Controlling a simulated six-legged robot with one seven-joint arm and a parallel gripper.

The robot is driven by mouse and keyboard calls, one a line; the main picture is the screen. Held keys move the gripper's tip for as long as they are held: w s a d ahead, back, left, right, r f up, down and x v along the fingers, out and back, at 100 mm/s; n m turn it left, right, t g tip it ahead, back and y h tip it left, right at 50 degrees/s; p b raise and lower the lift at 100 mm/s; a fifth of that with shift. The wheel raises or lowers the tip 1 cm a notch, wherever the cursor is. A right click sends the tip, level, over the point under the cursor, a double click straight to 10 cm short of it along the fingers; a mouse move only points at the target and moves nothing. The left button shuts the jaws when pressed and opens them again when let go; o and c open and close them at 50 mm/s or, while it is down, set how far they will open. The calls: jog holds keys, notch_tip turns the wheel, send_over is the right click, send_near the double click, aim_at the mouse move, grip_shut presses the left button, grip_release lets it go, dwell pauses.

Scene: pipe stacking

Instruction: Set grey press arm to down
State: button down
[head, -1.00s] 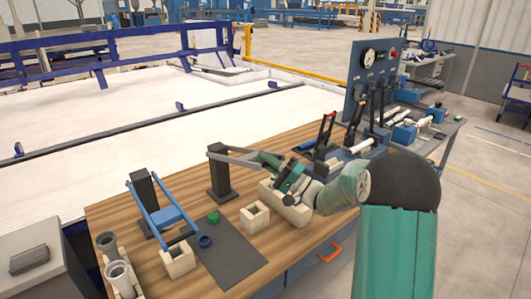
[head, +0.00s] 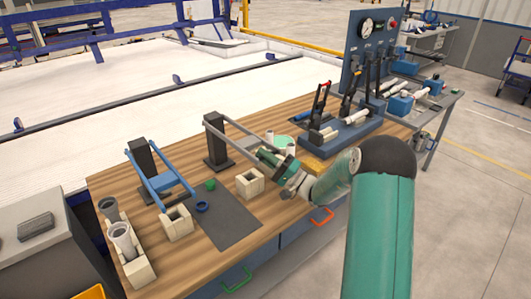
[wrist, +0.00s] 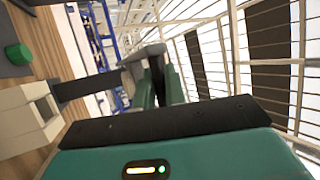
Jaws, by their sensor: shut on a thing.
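The grey press arm (head: 238,143) is a pair of bars hinged on top of a dark post (head: 215,143). Its bars slope down to the right towards my gripper (head: 273,157). My green gripper is shut on the free end of the grey press arm; the exact contact is small and partly hidden in the head view. In the wrist view my fingers (wrist: 157,80) close around a grey piece (wrist: 143,53) of that arm. A beige hollow block (head: 250,183) stands on the table below and left of the gripper; it also shows at the left of the wrist view (wrist: 22,118).
A blue press arm (head: 160,182) stands to the left. Grey pipes (head: 122,238) stand at the left front. A lever panel (head: 352,132) stands at the right back.

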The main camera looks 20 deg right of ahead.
jog(key=shift+w+d, duration=0.15)
jog(key=c, duration=1.5)
grip_release()
jog(key=shift+w+f, duration=0.1)
jog(key=shift+w, duration=0.1)
jog(key=shift+o, duration=0.2)
jog(key=shift+s, duration=0.25)
jog(key=shift+s+d+f, duration=0.1)
jog(key=shift+s, duration=0.1)
jog(key=v, duration=1.3)
jog(key=shift+s, duration=0.1)
